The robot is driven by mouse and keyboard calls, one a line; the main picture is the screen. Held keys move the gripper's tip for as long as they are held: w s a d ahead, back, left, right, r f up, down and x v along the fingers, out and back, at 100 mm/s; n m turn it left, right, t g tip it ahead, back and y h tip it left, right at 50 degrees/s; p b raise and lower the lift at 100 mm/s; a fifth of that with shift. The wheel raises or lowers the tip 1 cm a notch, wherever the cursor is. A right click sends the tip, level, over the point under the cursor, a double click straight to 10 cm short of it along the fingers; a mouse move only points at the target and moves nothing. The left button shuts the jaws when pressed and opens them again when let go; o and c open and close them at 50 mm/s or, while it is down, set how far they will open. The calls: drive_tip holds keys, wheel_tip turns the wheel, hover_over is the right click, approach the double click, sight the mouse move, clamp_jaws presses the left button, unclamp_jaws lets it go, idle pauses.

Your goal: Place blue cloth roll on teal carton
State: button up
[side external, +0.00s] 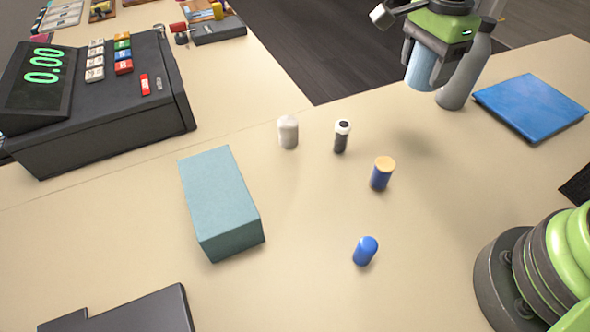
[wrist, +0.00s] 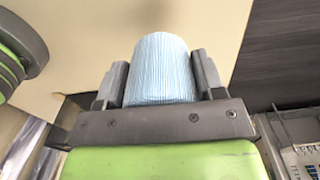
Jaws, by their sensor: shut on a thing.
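The blue cloth roll (wrist: 160,70) is light blue with fine stripes and sits between the two fingers in the wrist view. My gripper (side external: 425,72) is shut on the roll (side external: 420,72) and holds it above the table at the upper right in the side view. The gripper also shows in the wrist view (wrist: 160,88). The teal carton (side external: 216,190) lies on the table left of centre in the side view, well to the left of my gripper. Its top is bare.
A white cylinder (side external: 288,132), a dark white-capped bottle (side external: 341,137), a blue orange-topped jar (side external: 381,174) and a blue cylinder (side external: 365,251) stand right of the carton. A grey bottle (side external: 466,75) stands beside my gripper. A blue folder (side external: 530,106) and cash register (side external: 110,110) flank the space.

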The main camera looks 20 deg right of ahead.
drive_tip(key=w+a+r+n, duration=0.1)
drive_tip(key=w+a+n, duration=0.1)
drive_tip(key=a+n, duration=0.65)
wheel_tip(320, 180, up, 3)
drive_tip(key=n, duration=1.2)
hover_over(250, 215)
wheel_tip(250, 215, down, 9)
drive_tip(key=shift+r, duration=0.2)
drive_tip(key=shift+f, duration=0.1)
drive_tip(key=o, duration=0.9)
drive_tip(key=shift+f, duration=0.1)
drive_tip(key=shift+o, duration=0.2)
